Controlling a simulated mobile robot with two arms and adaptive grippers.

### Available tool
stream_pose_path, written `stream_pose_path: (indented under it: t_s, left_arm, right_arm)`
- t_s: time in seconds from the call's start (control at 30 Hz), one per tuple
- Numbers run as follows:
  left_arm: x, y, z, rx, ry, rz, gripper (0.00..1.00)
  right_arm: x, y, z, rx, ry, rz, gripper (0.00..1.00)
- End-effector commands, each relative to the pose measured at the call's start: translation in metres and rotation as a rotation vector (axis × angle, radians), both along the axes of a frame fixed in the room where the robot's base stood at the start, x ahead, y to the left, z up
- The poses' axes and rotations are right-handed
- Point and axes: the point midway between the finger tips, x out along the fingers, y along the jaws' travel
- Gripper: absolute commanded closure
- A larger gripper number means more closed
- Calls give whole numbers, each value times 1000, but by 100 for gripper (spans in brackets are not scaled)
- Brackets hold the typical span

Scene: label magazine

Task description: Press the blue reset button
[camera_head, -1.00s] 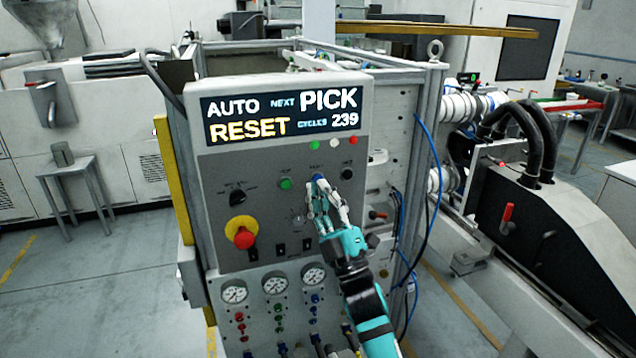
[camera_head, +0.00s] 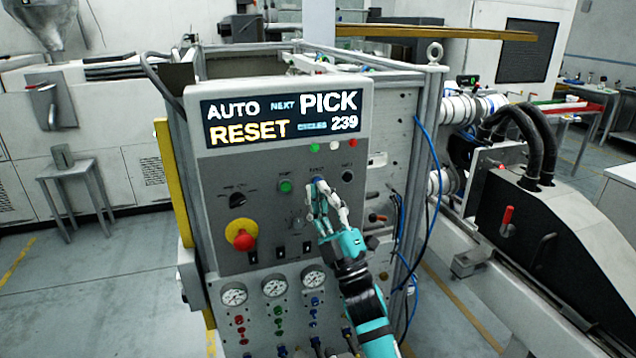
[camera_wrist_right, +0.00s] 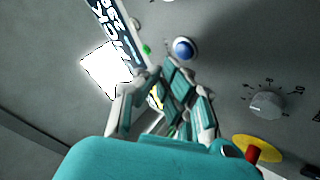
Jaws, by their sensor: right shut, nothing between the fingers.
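The blue reset button (camera_head: 318,180) is on the grey control panel (camera_head: 220,170), under the display (camera_head: 282,118). In the wrist view the round blue button (camera_wrist_right: 184,48) sits in a pale ring, clear of the fingers. My right gripper (camera_head: 317,190) is shut and empty, with its fingertips just below the button in the head view. Its fingers also show in the wrist view (camera_wrist_right: 160,78). I cannot tell whether a fingertip touches the button. The display reads AUTO, NEXT PICK, RESET and CYCLES 239. My left gripper is not in view.
A green button (camera_head: 285,186) and a black selector knob (camera_head: 238,199) are left of the blue button. A red emergency stop on yellow (camera_head: 242,237) is lower left. Gauges (camera_head: 274,284) line the panel below. Blue hoses (camera_head: 428,150) hang at the right.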

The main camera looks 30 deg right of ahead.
Motion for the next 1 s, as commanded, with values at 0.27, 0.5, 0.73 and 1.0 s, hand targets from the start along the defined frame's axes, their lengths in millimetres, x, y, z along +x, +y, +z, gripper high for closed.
stream_pose_path:
  t_s: [0.27,0.5,0.73,1.0]
  left_arm:
    - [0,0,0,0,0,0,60]
    - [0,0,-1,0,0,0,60]
    - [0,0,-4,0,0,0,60]
    - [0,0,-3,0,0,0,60]
  right_arm:
    - [0,0,0,0,0,0,100]
    - [2,0,0,0,0,0,100]
    - [8,-2,0,0,0,0,100]
    - [8,-2,0,0,0,0,100]
